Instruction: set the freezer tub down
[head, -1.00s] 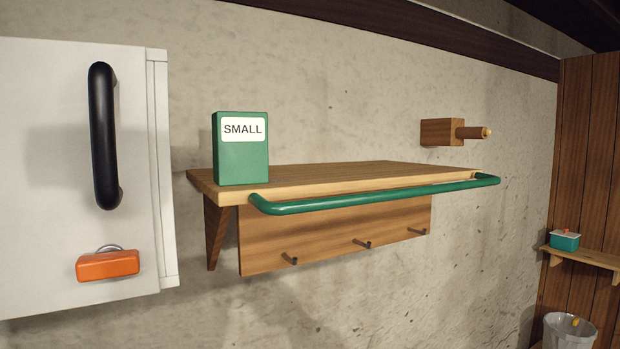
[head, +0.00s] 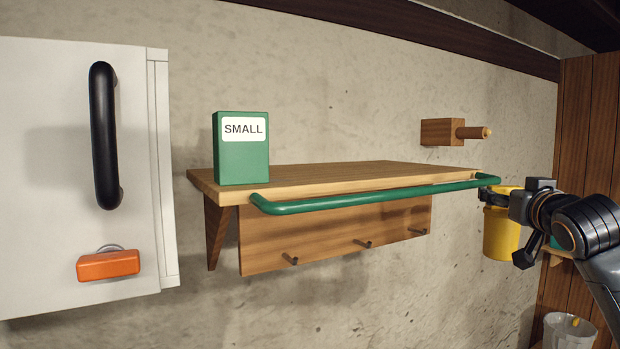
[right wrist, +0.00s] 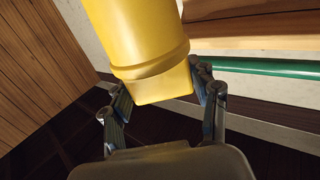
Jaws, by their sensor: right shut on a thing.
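The freezer tub appears to be the yellow container (head: 502,232) at the right of the head view, just past the right end of the shelf. My right gripper (head: 500,197) is shut on it and holds it up in the air. In the right wrist view the yellow tub (right wrist: 140,40) sits between the two fingers of my right gripper (right wrist: 165,95). The gripper hides part of the tub in the head view. My left gripper is not in view.
A wooden shelf (head: 340,174) with a green rail (head: 380,193) along its front carries a green box marked SMALL (head: 241,155) at its left end. The rest of its top is clear. A white door (head: 60,200) with a black handle stands at left. A wooden peg (head: 470,132) juts from the wall.

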